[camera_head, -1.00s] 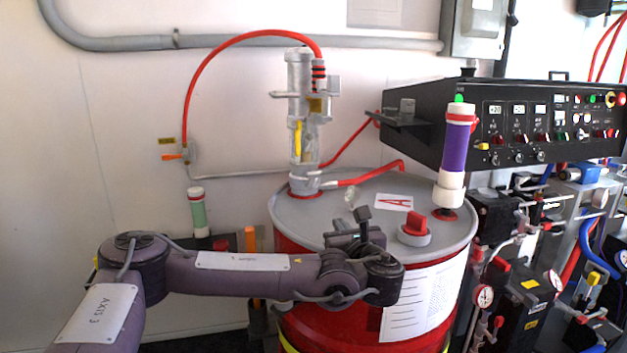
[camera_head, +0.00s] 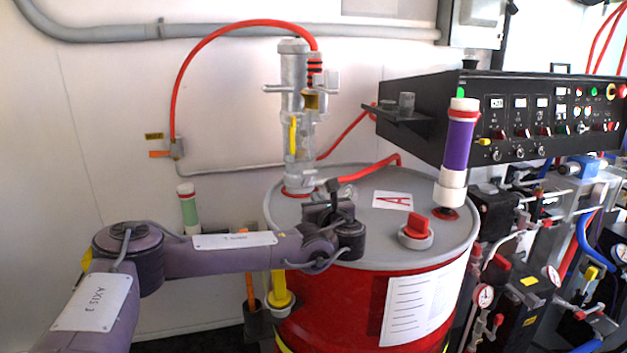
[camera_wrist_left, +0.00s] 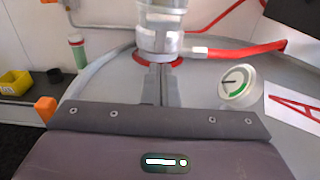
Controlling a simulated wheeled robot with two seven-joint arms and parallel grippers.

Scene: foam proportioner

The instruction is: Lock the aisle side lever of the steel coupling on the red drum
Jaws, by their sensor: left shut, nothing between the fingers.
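The red drum (camera_head: 345,300) stands upright with a grey lid. A steel pump column (camera_head: 299,160) rises from the lid. Near its top is the steel coupling (camera_head: 291,84), with a grey lever-like bar (camera_head: 273,88) sticking out level to the left and another grey piece (camera_head: 332,80) on the right. I cannot tell which is the aisle side lever. My left gripper (camera_head: 331,188) is shut and empty, low over the lid and well below the coupling. In the left wrist view its fingers (camera_wrist_left: 157,75) point at the column's foot (camera_wrist_left: 160,42); contact is unclear.
A red hose (camera_head: 205,62) arches left from the column. The lid also carries a red cap (camera_head: 416,228), a purple tube (camera_head: 458,145) and a red outlet hose (camera_head: 372,167). A black control box (camera_head: 425,130) juts in at right. A gauge (camera_wrist_left: 239,87) sits right of my fingers.

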